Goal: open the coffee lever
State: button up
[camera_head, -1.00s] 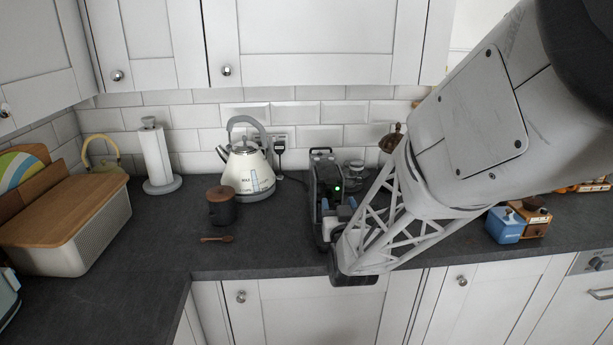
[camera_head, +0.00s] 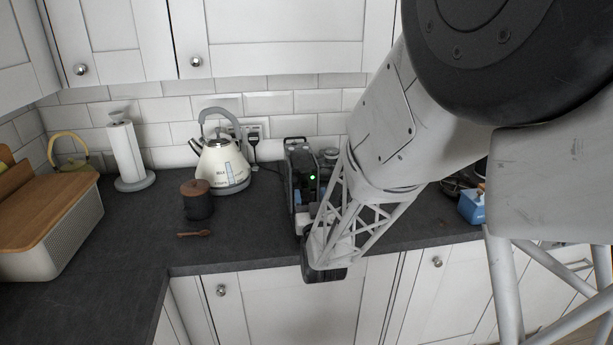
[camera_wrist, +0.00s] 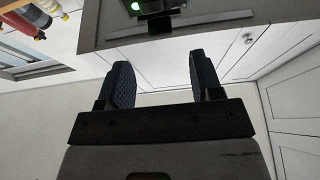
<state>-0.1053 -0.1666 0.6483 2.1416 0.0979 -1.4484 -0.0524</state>
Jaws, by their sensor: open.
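The coffee machine (camera_head: 297,168) is a dark, boxy appliance on the worktop, with a lit green light on its front. My forearm and wrist cover much of its right and lower front in the head view. In the wrist view my gripper (camera_wrist: 160,80) is open, its two dark fingers apart with nothing between them. The green light and part of the machine's front (camera_wrist: 155,22) show beyond the fingertips, at the top. A dark bar lies there below the light. I cannot tell whether it is the coffee lever, and no contact shows.
A cream kettle (camera_head: 222,165), a dark lidded canister (camera_head: 197,203) and a wooden spoon (camera_head: 194,234) are left of the machine. A paper towel roll (camera_head: 127,153) and a bread bin (camera_head: 62,232) stand further left. A blue box (camera_head: 472,206) is right of my arm.

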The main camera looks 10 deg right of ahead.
send_near(303, 162)
jog(key=shift+w+r, duration=1.4)
jog(key=shift+w, duration=0.15)
grip_shut()
